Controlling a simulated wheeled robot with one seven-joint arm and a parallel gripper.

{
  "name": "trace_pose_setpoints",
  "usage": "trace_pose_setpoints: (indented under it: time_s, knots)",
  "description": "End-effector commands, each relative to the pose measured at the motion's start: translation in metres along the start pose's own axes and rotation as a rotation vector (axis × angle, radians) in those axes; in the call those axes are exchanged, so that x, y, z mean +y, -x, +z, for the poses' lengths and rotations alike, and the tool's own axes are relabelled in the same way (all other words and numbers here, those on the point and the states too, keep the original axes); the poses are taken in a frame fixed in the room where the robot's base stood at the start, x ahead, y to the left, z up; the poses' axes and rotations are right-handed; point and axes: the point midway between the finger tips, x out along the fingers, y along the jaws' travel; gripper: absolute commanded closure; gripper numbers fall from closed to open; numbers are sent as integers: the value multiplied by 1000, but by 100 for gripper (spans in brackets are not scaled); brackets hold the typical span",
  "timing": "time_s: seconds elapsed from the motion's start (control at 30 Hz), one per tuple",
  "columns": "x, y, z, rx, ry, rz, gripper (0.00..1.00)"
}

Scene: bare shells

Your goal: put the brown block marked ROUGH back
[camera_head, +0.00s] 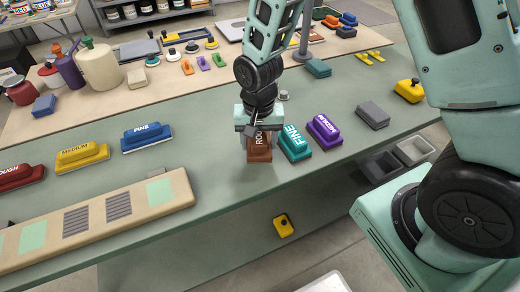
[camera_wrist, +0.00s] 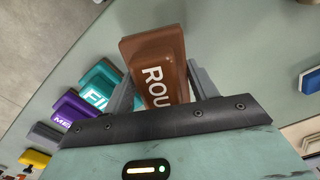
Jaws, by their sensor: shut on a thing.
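The brown block marked ROUGH (camera_head: 260,154) is between the fingers of my gripper (camera_head: 258,140), left of the teal FINE block (camera_head: 295,142) on the green table. In the wrist view the brown block (camera_wrist: 158,52) sits between the two grey fingers of my gripper (camera_wrist: 163,88), its white lettering partly cut off by the gripper body. The gripper is shut on it. The block is at or just above the tabletop; I cannot tell whether it touches.
A purple MEDIUM block (camera_head: 324,130) and a grey block (camera_head: 373,115) stand farther right. Blue FINE (camera_head: 148,137), yellow MEDIUM (camera_head: 82,156) and red (camera_head: 20,176) blocks stand left. A beige board with pads (camera_head: 145,215) lies at the front left. Table is clear between blue and brown blocks.

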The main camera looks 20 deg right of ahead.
Motion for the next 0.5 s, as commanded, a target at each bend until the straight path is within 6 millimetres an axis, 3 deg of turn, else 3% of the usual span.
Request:
trace_pose_setpoints:
  time_s: [0.33, 0.5]
  knots:
    - [0, -40, 0, -2, 2, 2, 63]
    - [0, -48, 0, 1, 1, -1, 63]
